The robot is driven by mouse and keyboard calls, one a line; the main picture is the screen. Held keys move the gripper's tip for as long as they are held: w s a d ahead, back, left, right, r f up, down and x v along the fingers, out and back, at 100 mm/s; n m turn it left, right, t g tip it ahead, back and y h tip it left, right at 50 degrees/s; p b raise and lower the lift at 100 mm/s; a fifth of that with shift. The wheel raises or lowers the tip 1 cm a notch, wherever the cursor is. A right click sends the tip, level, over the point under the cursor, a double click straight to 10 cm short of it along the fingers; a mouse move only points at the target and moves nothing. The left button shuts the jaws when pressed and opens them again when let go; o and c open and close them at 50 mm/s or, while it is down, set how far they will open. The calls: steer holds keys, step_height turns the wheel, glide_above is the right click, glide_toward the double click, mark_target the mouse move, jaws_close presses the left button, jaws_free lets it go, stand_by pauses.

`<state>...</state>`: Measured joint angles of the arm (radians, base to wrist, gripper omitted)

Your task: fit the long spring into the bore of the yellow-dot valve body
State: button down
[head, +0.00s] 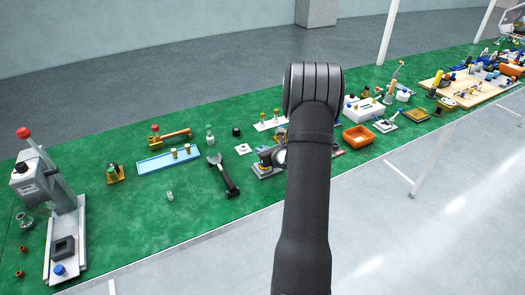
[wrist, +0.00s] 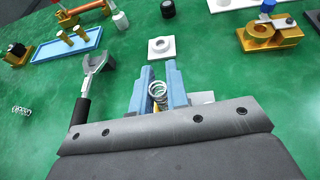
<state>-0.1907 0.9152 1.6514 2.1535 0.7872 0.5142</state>
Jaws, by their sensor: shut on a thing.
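My gripper (wrist: 155,82) shows in the wrist view with two pale blue fingers. It is shut on a coil spring (wrist: 157,90), whose pale wire rings show between the fingers. A sliver of yellow shows just below the spring; I cannot tell what it belongs to. A second coil spring (wrist: 21,111) lies on its side on the green mat at the left; it also shows in the head view (head: 169,196). I cannot pick out the yellow-dot valve body for sure in either view. In the head view my arm hides the gripper's fingertips and the held spring.
A wrench (wrist: 92,78) with a black handle lies left of my gripper. A white square plate with a ring (wrist: 158,48) lies ahead. A blue tray (wrist: 46,52) holds brass cylinders. A brass fixture (wrist: 270,36) stands at the right. Mat left of the wrench is mostly clear.

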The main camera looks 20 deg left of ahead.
steer(key=shift+f, duration=0.3)
stand_by(0.4)
steer(key=c, duration=1.3)
jaws_free()
steer(key=v, duration=1.7)
steer(key=shift+s+d+r, duration=0.1)
steer(key=shift+s+r, duration=0.05)
steer(key=x, duration=1.7)
